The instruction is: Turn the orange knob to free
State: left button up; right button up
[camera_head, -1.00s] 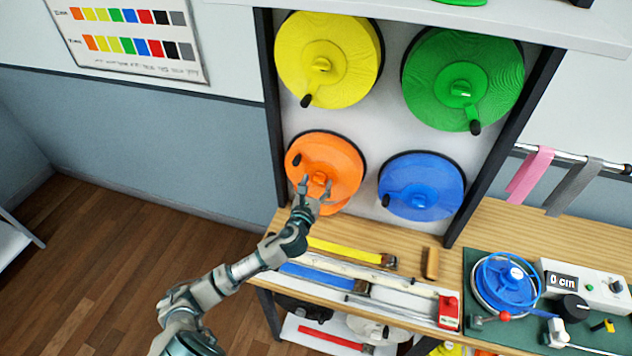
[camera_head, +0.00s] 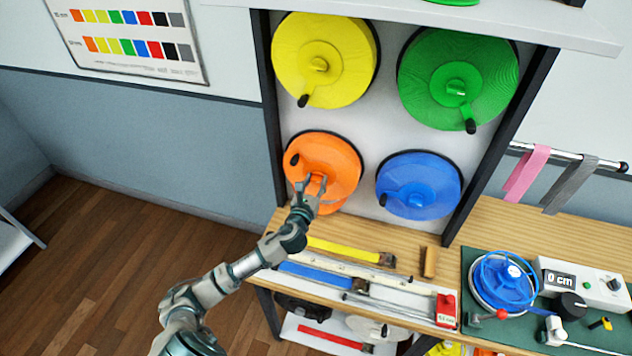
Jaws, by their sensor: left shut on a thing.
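The orange reel (camera_head: 338,160) is at the lower left of the wall rack, with a black crank grip (camera_head: 294,159) on its upper left. Its orange knob (camera_head: 316,180) is at the reel's centre, partly hidden by my fingers. My left gripper (camera_head: 315,181) reaches up from below and is shut on the orange knob, one finger on each side. My right gripper is not in view.
Yellow (camera_head: 345,45), green (camera_head: 490,70) and blue (camera_head: 440,180) reels sit around the orange one. Pink and grey straps hang at right.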

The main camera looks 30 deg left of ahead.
pick_arm(q)
jog(key=n+p, duration=0.1)
jog(key=n, duration=0.2)
jog(key=shift+a+n, duration=0.15)
jog(key=shift+n, duration=0.25)
jog(key=n+p, duration=0.1)
jog(key=n, duration=0.3)
jog(key=shift+n+p, duration=0.3)
jog(key=n+p, duration=0.1)
jog(key=n, duration=0.4)
jog(key=shift+f, duration=0.2)
jog(key=shift+s+f+n+p, duration=0.15)
jog(key=shift+n+p, duration=0.15)
jog(key=shift+n, duration=1.7)
jog(key=o, duration=1.1)
jog(key=shift+f, duration=0.1)
jog(key=shift+o, duration=0.2)
jog(key=shift+a, duration=0.15)
